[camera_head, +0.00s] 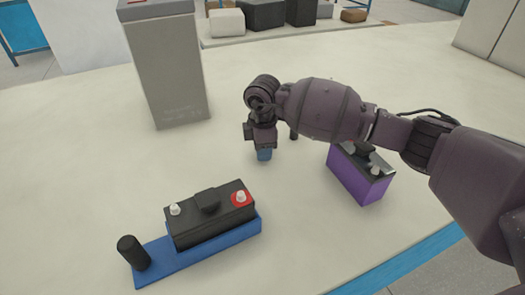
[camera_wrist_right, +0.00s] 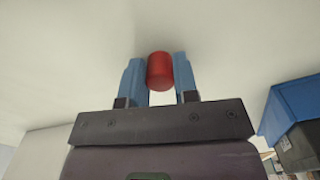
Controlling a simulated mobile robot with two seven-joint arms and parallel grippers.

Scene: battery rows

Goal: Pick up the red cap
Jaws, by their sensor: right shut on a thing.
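The red cap (camera_wrist_right: 160,71) is a small red cylinder. It sits between the two blue fingers of my right gripper (camera_wrist_right: 160,78) in the right wrist view, and the gripper is shut on it. In the head view my right gripper (camera_head: 264,154) points down near the middle of the pale table. The cap is hidden there behind the fingers and wrist. The wrist view shows plain pale surface around the cap; I cannot tell the gap between cap and table. My left gripper is not in view.
A black battery (camera_head: 213,221) with a red-ringed terminal sits on a blue tray (camera_head: 163,266), beside a black cylinder (camera_head: 133,252). A purple battery (camera_head: 357,181) stands at the right, under my right arm. A tall grey bin (camera_head: 171,75) stands behind. Table between is clear.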

